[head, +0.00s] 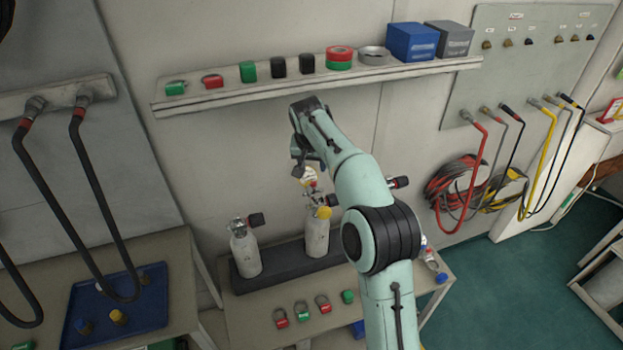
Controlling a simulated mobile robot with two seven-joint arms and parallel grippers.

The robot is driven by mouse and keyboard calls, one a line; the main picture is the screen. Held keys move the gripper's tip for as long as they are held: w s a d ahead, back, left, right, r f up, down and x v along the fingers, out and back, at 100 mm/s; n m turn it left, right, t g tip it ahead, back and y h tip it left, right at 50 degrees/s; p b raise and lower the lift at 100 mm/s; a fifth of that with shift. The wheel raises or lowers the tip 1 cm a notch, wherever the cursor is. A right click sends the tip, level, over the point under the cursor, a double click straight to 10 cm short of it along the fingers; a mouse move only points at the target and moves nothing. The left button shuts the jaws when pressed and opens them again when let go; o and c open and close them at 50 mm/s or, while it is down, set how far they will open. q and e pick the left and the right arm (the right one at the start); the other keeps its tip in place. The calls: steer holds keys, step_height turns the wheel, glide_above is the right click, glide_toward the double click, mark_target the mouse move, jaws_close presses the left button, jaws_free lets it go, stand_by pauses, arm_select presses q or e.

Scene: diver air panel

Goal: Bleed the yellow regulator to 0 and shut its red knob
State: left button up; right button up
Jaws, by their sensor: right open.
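The yellow regulator (321,212) sits on top of a pale grey cylinder (317,238) in the middle of the bench rack. A small round gauge (309,177) with a pale face shows just above it, partly covered by my gripper. My right gripper (307,170) is open at the gauge, above the regulator; I cannot tell whether it touches. A dark knob (332,200) sticks out to the right of the cylinder valve. I cannot make out a red knob on the regulator. My right arm hides what lies behind it. My left gripper is not in view.
Another cylinder (245,250) stands left in the dark rack (276,274). A wall shelf (300,88) with small parts and boxes runs above. Hoses hang left and right. A blue tray (150,312) lies at left.

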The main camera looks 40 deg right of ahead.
mark_target(314, 183)
steer(key=x, duration=1.1)
steer(key=shift+w+a+f, duration=0.1)
steer(key=shift+w+f, duration=0.05)
jaws_close()
